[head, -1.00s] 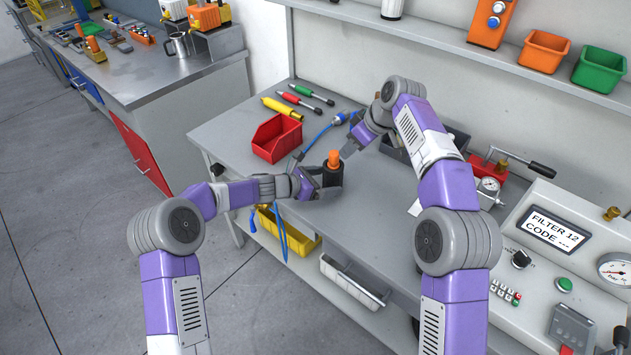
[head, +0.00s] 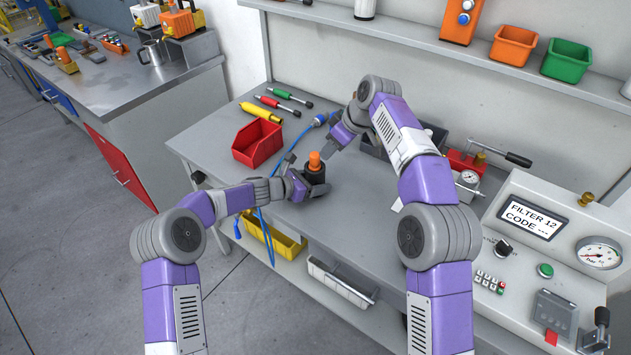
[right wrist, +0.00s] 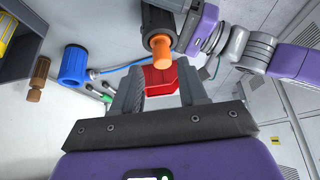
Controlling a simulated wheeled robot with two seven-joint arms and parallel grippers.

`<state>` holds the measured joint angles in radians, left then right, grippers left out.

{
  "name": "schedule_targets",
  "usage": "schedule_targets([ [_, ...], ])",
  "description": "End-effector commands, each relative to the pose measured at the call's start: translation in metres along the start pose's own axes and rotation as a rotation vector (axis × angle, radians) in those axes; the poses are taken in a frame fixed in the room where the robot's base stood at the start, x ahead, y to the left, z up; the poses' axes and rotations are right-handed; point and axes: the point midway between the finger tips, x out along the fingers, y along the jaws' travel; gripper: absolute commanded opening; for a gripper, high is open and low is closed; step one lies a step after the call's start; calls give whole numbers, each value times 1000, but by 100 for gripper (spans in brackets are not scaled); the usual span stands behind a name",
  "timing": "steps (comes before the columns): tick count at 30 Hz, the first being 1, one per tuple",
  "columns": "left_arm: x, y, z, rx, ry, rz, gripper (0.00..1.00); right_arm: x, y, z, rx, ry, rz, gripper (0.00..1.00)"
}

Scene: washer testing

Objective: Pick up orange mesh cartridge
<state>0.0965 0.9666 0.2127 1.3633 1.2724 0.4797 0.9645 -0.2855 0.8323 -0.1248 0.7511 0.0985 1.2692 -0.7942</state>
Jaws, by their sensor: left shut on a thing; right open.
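The orange mesh cartridge (head: 315,160) stands upright in a black cylindrical housing (head: 315,175), with its orange top sticking out. My left gripper (head: 312,189) is shut on the black housing over the bench's front part. My right gripper (head: 331,147) is open and empty, just behind and to the right of the orange top, apart from it. In the right wrist view the orange cartridge (right wrist: 160,52) sticks out of the black housing (right wrist: 156,20) beyond the open fingers (right wrist: 160,85). Its lower part is hidden inside the housing.
A red bin (head: 258,143) and several coloured tools (head: 292,98) lie on the bench's left. A blue cylinder with a hose (right wrist: 73,64) is nearby. A grey tray (head: 372,142) sits behind my right arm. A gauge panel (head: 540,240) stands at the right.

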Motion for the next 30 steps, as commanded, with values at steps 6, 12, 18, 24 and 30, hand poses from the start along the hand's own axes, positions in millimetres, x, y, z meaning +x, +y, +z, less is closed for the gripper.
schedule_targets([
  [6, 0, 0, 0, 0, 0, 0, 12, 0, 0, 0, 0, 0, 0, 43],
  [12, 0, 0, 0, 0, 0, -1, 12, 1, -1, -2, 0, 6, 1, 59],
  [18, 0, 0, 0, 0, 0, -1, 12, 12, -15, -23, 8, 91, 23, 61],
  [24, 0, 0, 0, 0, 0, -1, 12, 27, -40, -55, 63, 257, 80, 61],
  [30, 0, 0, 0, 0, 0, -1, 12, 35, -59, -70, 165, 412, 162, 61],
])
